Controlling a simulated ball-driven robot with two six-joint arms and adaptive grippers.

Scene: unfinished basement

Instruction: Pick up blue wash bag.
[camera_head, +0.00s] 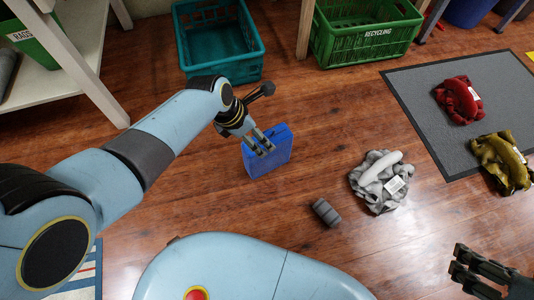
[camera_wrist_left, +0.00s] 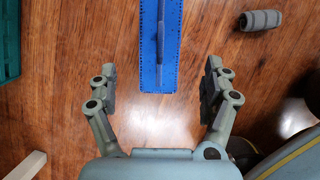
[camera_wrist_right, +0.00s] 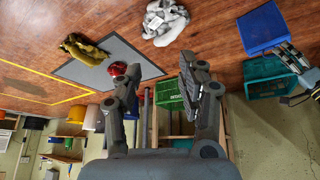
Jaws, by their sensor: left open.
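The blue wash bag (camera_head: 268,151) stands on the wood floor in the middle of the head view. It also shows in the left wrist view (camera_wrist_left: 150,50), seen from above as a narrow blue shape with a dark strip along its middle. My left gripper (camera_head: 262,146) is over the bag. In the left wrist view its two fingers (camera_wrist_left: 158,85) are wide apart, with the near end of the bag between and ahead of them and gaps on both sides. My right gripper (camera_head: 478,268) is at the lower right, away from the bag. In the right wrist view its fingers (camera_wrist_right: 160,85) are spread and empty.
A teal crate (camera_head: 247,72) and a green recycling crate (camera_head: 335,45) stand behind. A grey cloth bundle (camera_head: 370,185) and a grey roll (camera_head: 325,212) lie right of the bag. A grey mat (camera_head: 420,95) holds red (camera_head: 460,98) and olive (camera_head: 500,165) bundles. A white shelf (camera_head: 75,75) stands left.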

